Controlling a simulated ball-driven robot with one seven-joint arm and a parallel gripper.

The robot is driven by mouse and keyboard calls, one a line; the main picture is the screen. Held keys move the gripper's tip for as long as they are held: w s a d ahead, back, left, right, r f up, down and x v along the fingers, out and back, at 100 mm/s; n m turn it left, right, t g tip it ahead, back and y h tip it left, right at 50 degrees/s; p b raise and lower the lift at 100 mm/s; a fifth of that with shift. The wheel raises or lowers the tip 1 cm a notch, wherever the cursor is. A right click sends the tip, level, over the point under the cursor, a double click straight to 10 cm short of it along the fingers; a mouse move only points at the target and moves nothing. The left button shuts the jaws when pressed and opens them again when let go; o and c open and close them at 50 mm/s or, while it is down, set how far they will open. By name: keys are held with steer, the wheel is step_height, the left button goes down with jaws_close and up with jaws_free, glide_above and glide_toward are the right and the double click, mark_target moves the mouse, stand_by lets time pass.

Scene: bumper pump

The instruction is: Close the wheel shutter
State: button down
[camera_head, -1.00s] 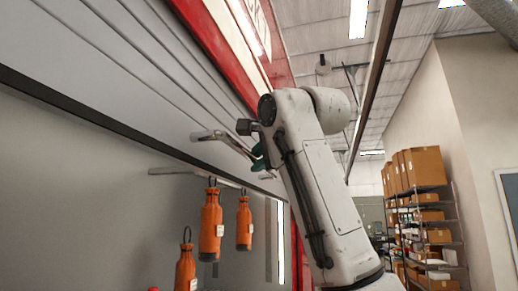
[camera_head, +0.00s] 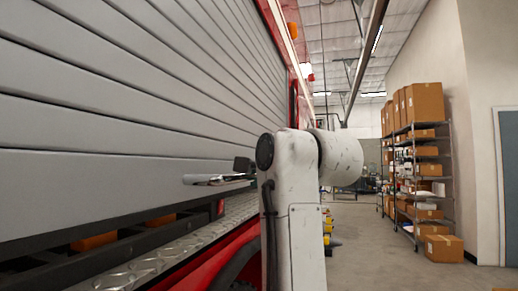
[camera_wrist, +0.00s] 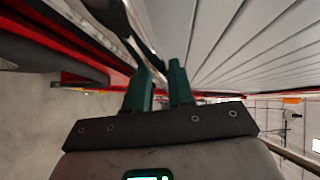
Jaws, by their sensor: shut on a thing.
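The grey slatted wheel shutter (camera_head: 110,130) fills the left of the head view, and its slats also show in the wrist view (camera_wrist: 235,45). It is drawn most of the way down, with a narrow gap under its dark bottom edge. A metal bar handle (camera_head: 208,181) juts from its lower part. My gripper (camera_wrist: 164,75) has green fingers shut on this handle; the exact contact is partly hidden. In the head view my arm covers most of the gripper.
Orange bottles (camera_head: 94,241) show in the gap below the shutter. A diamond-plate step (camera_head: 165,255) runs beneath it, with red bodywork below. A shelf rack of cardboard boxes (camera_head: 415,140) stands at the right.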

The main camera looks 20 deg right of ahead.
step_height(320, 180, down, 8)
steer(key=b, duration=0.1)
steer(key=shift+b, duration=0.4)
steer(key=shift+f, duration=0.2)
steer(key=c, duration=1.1)
jaws_free()
steer(key=shift+a, duration=0.1)
steer(key=shift+o, duration=0.2)
steer(key=shift+r, duration=0.15)
steer(key=shift+s+r, duration=0.1)
steer(key=s+d+r, duration=0.1)
steer(key=s, duration=0.9)
steer(key=shift+s+d+r, duration=0.15)
steer(key=shift+s+d, duration=0.05)
steer(key=shift+d, duration=0.1)
